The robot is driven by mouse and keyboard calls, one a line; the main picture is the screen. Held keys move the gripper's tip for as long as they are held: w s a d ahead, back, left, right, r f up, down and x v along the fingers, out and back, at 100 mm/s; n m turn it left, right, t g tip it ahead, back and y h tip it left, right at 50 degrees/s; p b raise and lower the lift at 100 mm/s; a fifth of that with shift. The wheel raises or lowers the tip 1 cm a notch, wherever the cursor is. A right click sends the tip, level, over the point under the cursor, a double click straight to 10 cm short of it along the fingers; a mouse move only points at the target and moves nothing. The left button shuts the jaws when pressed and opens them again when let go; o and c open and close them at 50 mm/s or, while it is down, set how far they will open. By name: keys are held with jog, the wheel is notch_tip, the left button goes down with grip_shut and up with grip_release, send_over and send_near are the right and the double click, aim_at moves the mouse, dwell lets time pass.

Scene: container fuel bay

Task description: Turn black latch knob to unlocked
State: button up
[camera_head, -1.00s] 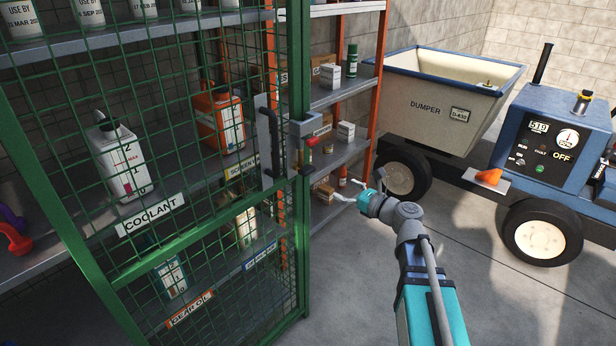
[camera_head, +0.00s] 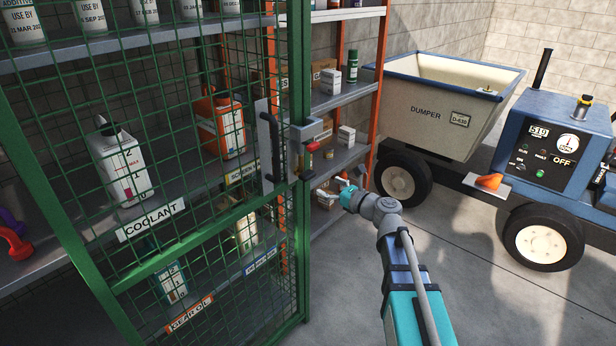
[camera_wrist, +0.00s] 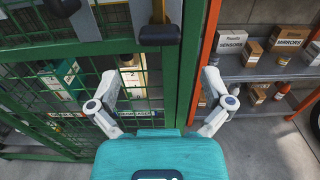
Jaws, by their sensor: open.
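The green mesh gate (camera_head: 180,235) carries a grey latch plate with an upright black handle (camera_head: 276,150) near its right post. A dark latch part (camera_wrist: 160,34) hangs at the top edge, above the fingers.
Orange-framed shelves (camera_head: 368,95) with cartons stand right of the gate; the carton marked SENSORS (camera_wrist: 231,42) shows in the wrist view. A dumper (camera_head: 430,110) and its blue engine unit (camera_head: 545,150) stand further right. The concrete floor (camera_head: 460,275) between is clear.

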aim_at(312, 178)
jog(key=x, duration=0.8)
jog(key=c, duration=1)
jog(key=shift+c, duration=0.2)
